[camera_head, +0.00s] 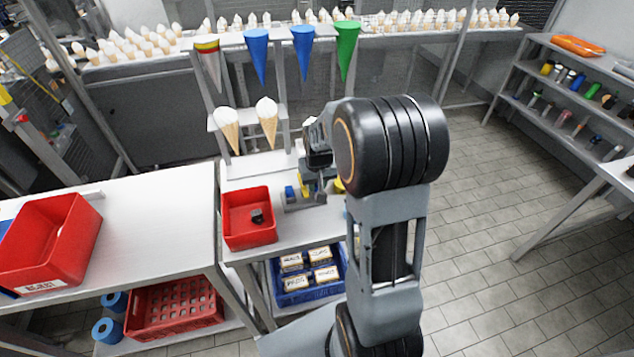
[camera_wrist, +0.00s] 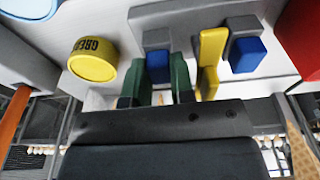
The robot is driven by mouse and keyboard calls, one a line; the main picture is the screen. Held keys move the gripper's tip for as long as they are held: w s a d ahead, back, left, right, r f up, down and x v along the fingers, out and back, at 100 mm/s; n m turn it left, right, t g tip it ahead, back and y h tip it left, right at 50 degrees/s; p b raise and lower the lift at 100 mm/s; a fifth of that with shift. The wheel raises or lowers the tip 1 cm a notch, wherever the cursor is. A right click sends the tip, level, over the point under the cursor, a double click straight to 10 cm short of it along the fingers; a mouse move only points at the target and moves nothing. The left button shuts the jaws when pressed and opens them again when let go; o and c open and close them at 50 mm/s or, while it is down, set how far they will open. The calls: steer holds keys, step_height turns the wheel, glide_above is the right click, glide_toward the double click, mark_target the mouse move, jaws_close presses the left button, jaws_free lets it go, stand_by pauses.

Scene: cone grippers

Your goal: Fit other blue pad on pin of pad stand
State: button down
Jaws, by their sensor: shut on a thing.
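The grey pad stand (camera_head: 306,201) is on the white table in the head view, right of the red bin. One blue pad (camera_wrist: 249,56) sits at a grey block of the stand, right in the wrist view; it also shows in the head view (camera_head: 290,192). My gripper (camera_wrist: 162,80) has dark green fingers shut on the other blue pad (camera_wrist: 158,66). That pad is at the stand's other grey block (camera_wrist: 157,33); whether it is on a pin is hidden. A yellow upright piece (camera_wrist: 210,60) stands between the two pads. In the head view my gripper (camera_head: 318,172) is above the stand.
A yellow grease tin (camera_wrist: 93,62) stands left of my gripper in the wrist view. A red bin (camera_head: 249,225) with a dark piece inside is left of the stand. Ice-cream cones (camera_head: 268,122) and coloured cones (camera_head: 303,50) stand in racks behind the table.

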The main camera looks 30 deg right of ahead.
stand_by(0.3)
steer(key=c, duration=0.9)
jaws_free()
steer(key=shift+d, duration=0.1)
steer(key=shift+c, duration=0.3)
steer(key=shift+o, duration=0.2)
steer(key=shift+o, duration=0.7)
steer(key=shift+w+r+p, duration=0.1)
steer(key=shift+r+p, duration=0.4)
steer(key=shift+r, duration=0.15)
steer(key=shift+o, duration=0.2)
steer(key=shift+r+p, duration=1.35)
steer(key=shift+r, duration=0.55)
steer(key=shift+f, duration=0.1)
